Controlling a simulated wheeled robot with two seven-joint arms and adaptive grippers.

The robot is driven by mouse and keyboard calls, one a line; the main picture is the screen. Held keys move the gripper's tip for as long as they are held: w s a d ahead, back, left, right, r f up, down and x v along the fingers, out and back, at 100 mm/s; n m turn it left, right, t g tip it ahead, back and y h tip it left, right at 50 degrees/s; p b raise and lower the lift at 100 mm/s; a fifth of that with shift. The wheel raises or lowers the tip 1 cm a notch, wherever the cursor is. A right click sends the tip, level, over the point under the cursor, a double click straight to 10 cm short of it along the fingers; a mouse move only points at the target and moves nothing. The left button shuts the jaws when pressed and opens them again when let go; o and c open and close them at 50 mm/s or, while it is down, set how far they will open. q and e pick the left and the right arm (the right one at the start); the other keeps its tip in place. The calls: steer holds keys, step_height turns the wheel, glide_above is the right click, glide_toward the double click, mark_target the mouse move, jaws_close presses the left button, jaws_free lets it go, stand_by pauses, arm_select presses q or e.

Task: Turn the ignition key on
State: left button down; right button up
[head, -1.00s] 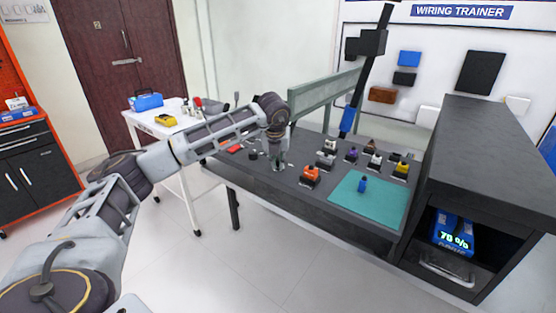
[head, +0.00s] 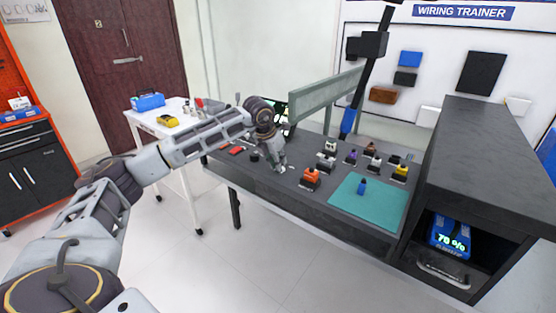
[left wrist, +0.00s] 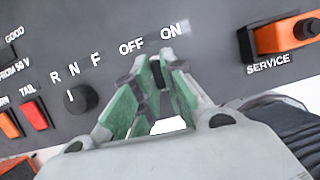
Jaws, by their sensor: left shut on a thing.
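My left gripper (head: 282,168) is at the front part of the dark bench panel, tilted with its fingertips down on the panel. In the left wrist view its green-padded fingers (left wrist: 158,82) are closed just below the "OFF" and "ON" labels. They are shut on a small dark piece, the ignition key (left wrist: 157,72), which is mostly hidden between the fingertips. I cannot tell the key's exact angle. The "ON" label (left wrist: 175,30) is at the upper right of the fingertips and the "OFF" label (left wrist: 131,46) at the upper left. My right gripper is not in view.
An orange "SERVICE" connector (left wrist: 286,36) is to the right. In the head view, several connectors and a teal mat (head: 372,207) lie right of the gripper.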

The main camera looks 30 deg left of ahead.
arm_select(q)
steer(key=m+h+p, duration=0.1)
steer(key=m, duration=0.1)
steer(key=shift+a+r+m, duration=0.1)
steer(key=shift+r+m, duration=0.05)
steer(key=shift+m, duration=0.15)
steer(key=shift+w+a+m+g+h+p, duration=0.1)
steer(key=shift+m+g+h+p, duration=0.2)
steer(key=shift+m+p, duration=0.65)
steer(key=shift+m, duration=0.55)
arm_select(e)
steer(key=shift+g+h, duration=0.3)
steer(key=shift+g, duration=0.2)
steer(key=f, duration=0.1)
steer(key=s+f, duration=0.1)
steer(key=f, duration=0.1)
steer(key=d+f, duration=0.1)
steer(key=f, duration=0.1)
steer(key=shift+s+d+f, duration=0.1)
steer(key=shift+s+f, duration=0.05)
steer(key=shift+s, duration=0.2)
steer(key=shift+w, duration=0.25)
arm_select(q)
steer(key=c, duration=1.5)
jaws_free()
